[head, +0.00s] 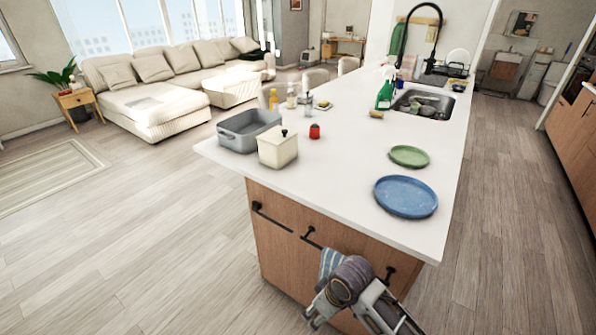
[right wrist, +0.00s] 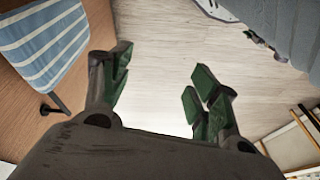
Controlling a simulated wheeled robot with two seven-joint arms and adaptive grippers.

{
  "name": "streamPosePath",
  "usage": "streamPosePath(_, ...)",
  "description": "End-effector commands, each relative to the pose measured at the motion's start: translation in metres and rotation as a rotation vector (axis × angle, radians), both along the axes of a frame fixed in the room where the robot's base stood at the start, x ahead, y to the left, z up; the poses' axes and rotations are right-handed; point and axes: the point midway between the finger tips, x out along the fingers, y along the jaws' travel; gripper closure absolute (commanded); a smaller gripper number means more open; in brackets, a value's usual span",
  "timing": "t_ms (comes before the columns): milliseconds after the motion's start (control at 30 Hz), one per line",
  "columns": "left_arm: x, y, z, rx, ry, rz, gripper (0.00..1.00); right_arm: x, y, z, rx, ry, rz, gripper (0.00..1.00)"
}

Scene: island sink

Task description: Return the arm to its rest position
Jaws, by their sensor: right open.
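My right gripper (head: 326,308) is low in front of the island's end panel in the head view. In the right wrist view its green-padded fingers (right wrist: 158,86) are spread apart with only floor showing between them. A blue-and-white striped towel (head: 331,261) hangs on the panel just behind my right wrist, partly hidden by it. The towel also shows at the upper left of the right wrist view (right wrist: 45,45), apart from the fingers. My left gripper is not in view.
The island's white countertop (head: 340,170) holds a blue plate (head: 405,197), a green plate (head: 409,156), a grey pan (head: 248,130) and a cream pot (head: 278,148). Black handles (head: 270,217) stick out from the wooden end panel (head: 275,245). The floor (head: 150,230) to the left is clear.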

Motion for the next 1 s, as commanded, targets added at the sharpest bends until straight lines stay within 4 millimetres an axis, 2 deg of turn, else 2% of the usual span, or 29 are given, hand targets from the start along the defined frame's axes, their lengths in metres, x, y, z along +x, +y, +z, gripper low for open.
streamPosePath(367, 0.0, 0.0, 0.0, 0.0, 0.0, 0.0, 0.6, -0.014, -0.032, 0.011, 0.043, -0.046, -0.19, 0.39)
streamPosePath(800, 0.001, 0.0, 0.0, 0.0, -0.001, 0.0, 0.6, -0.04, -0.103, 0.017, 0.002, -0.088, -0.433, 0.39)
streamPosePath(1000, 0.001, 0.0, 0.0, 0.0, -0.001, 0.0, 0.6, -0.05, -0.128, 0.018, -0.027, -0.099, -0.502, 0.39)
